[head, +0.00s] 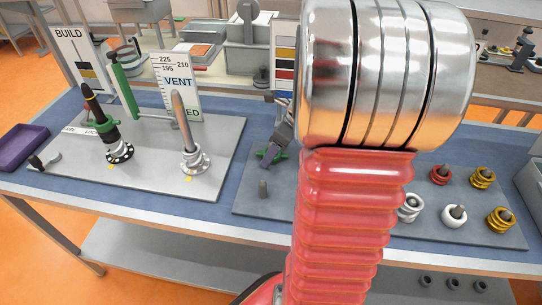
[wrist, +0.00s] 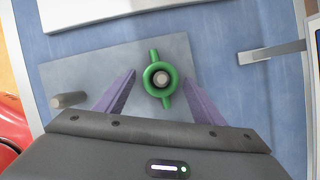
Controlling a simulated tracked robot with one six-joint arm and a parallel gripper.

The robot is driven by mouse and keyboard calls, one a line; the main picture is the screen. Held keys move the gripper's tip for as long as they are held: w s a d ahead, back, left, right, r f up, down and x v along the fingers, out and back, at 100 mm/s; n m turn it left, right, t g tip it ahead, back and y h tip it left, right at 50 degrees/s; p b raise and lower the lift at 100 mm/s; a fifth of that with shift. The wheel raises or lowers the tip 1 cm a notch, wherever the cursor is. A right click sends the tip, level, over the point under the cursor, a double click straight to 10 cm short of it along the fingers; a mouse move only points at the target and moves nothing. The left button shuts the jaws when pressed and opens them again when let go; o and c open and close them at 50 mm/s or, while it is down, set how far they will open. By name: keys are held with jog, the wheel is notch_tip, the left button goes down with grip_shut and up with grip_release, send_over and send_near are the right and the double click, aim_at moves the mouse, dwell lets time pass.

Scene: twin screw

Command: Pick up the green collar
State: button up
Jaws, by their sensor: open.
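The green collar (wrist: 149,82) is a ring with two short wings, seated around a grey peg (wrist: 161,77) on a grey plate in the wrist view. In the head view the collar (head: 262,156) shows in part, with my arm and gripper hiding the rest. My gripper (wrist: 161,74) is open and empty, its two purple fingers on the left and right of the collar, apart from it. In the head view my gripper (head: 279,142) is just above and beside the collar; its exact height is unclear.
A bare peg (head: 263,189) stands near the collar. Red, white and gold parts (head: 454,214) sit on pegs at right. The left plate (head: 65,165) holds a dark spindle (head: 91,103) with green parts and a silver spindle (head: 180,117). A purple tray (head: 22,146) lies far left.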

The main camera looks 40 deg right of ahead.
jog(key=shift+c, duration=0.2)
dwell(0.3)
jog(key=c, duration=1.2)
